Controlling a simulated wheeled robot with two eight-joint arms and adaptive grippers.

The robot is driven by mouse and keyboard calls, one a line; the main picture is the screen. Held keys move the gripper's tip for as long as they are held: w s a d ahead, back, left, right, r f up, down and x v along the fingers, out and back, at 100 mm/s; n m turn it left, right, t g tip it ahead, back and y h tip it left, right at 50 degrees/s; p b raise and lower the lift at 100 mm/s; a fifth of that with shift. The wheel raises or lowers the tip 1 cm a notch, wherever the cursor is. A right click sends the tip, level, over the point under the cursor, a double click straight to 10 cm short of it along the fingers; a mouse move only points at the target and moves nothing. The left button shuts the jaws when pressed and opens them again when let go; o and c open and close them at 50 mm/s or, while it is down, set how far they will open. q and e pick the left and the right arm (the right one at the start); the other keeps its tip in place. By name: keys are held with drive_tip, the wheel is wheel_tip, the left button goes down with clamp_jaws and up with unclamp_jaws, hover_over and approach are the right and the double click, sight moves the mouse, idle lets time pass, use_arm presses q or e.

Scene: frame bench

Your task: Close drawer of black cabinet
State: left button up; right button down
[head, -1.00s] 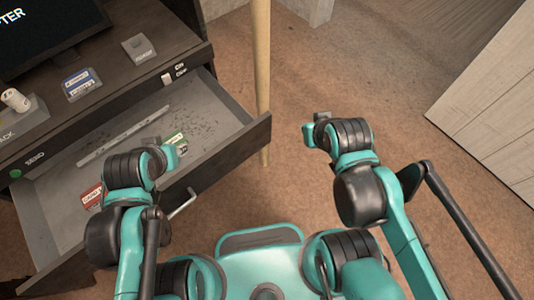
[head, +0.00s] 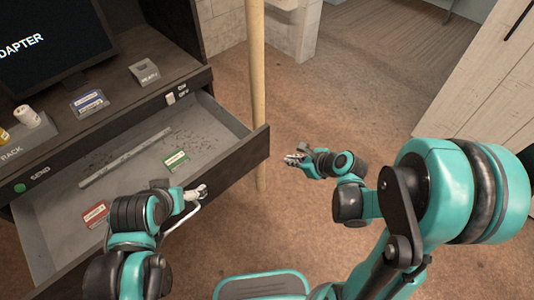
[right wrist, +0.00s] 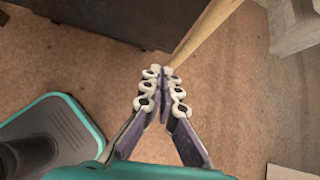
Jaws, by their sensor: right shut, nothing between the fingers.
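The black cabinet (head: 190,66) stands at the left in the head view. Its drawer (head: 257,146) is pulled well out, with its grey inside showing. A pale bar handle (head: 183,217) is on the drawer front, partly behind my left arm. My left gripper (head: 201,191) is at the drawer front by the handle; its fingers are too small to tell open from shut, or whether they touch. My right gripper (head: 290,158) is shut and empty, just right of the drawer's right front corner. In the right wrist view its fingertips (right wrist: 163,72) meet, below the dark cabinet edge (right wrist: 110,18).
The drawer holds a ruler-like strip (head: 125,157), a green card (head: 176,161) and a red card (head: 94,214). A wooden pole (head: 257,80) stands beside the drawer's right side. A monitor (head: 50,40) is on the cabinet. Brown floor (head: 350,100) is clear at right.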

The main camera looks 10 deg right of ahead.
drive_tip(key=f+m, duration=0.1)
drive_tip(key=b, duration=0.5)
approach(261, 152)
drive_tip(key=shift+x, duration=2.95)
drive_tip(key=shift+w+d, duration=0.1)
drive_tip(key=shift+d, duration=0.05)
